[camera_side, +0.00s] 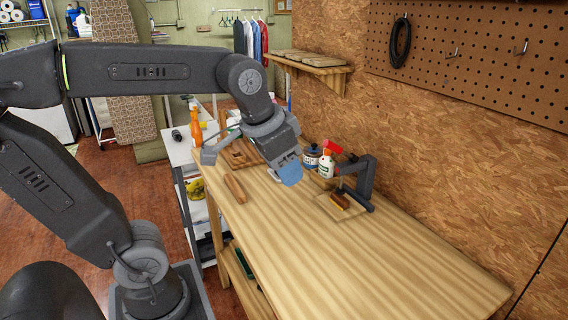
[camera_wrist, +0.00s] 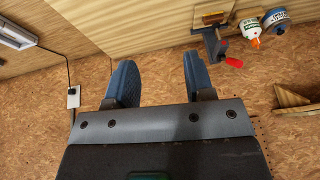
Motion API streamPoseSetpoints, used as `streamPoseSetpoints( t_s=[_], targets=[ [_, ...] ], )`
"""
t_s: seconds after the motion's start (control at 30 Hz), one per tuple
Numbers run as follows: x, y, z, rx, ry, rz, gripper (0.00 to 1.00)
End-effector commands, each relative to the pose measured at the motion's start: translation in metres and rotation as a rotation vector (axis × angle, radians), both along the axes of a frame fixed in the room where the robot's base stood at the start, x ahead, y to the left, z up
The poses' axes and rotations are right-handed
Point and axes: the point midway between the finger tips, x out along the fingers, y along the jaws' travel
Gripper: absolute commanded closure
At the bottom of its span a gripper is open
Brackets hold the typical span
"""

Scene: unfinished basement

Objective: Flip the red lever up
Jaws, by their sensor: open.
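A red lever (camera_wrist: 234,62) sticks out from a dark grey device in the upper right of the wrist view. In the side view, the dark device (camera_side: 366,182) stands on the table near the wall, and the lever is too small there to read its angle well. My gripper (camera_wrist: 158,78) is open and empty, with its two blue fingers apart. In the side view my gripper (camera_side: 288,172) hangs above the table, left of the device and clear of it.
A brown wooden piece (camera_side: 235,188) lies farther left. The table's right part is bare.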

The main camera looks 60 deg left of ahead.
Motion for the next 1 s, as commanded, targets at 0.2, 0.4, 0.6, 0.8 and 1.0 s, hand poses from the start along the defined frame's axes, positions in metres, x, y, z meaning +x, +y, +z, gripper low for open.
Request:
streamPoseSetpoints(
  t_s=[0.2, 0.4, 0.6, 0.8, 1.0],
  targets=[
    [0.027, 0.011, 0.018, 0.021, 0.036, -0.004, 0.52],
    [0.096, 0.043, 0.051, 0.069, 0.133, -0.021, 0.52],
    [0.163, 0.085, 0.064, 0.104, 0.237, -0.037, 0.52],
    [0.213, 0.128, 0.056, 0.120, 0.334, -0.049, 0.52],
    [0.234, 0.153, 0.046, 0.123, 0.385, -0.056, 0.52]
  ],
)
